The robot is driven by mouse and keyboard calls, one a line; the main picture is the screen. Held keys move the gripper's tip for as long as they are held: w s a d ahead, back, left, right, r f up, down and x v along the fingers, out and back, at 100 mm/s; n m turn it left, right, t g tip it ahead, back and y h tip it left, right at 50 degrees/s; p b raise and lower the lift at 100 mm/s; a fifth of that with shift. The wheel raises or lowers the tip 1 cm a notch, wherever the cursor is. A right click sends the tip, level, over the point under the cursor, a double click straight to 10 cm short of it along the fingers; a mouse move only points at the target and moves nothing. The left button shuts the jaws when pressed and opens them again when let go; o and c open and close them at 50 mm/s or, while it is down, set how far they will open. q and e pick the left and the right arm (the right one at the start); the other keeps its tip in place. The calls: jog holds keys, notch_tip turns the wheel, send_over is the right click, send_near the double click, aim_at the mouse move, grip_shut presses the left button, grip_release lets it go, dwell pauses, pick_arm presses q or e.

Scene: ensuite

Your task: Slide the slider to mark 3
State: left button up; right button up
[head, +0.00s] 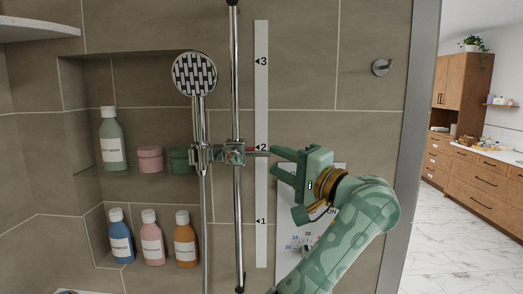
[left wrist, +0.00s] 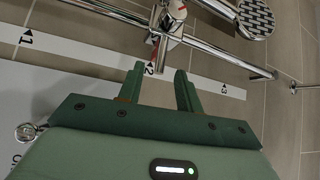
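The chrome slider (head: 234,154) sits on the vertical rail (head: 236,80) at about mark 2 of the white scale strip (head: 261,190). A small red pointer and a short stub stick out from its right side. Mark 3 (head: 262,61) is higher on the strip. My left gripper (head: 274,162) is just right of the slider, with fingers pointing left at it. Contact cannot be told. My right gripper is not in view.
A shower head (head: 195,75) hangs on the slider's holder, left of the rail. A niche holds several bottles, such as a green one (head: 111,140), and jars. A white control panel (head: 290,225) is behind my left arm. A wall knob (head: 382,67) is at upper right.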

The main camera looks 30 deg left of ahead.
aim_at(266, 156)
pick_arm(q)
jog(key=x, duration=0.5)
jog(key=shift+w+a+p, duration=0.1)
jog(key=shift+a+p, duration=0.25)
jog(key=shift+a, duration=0.05)
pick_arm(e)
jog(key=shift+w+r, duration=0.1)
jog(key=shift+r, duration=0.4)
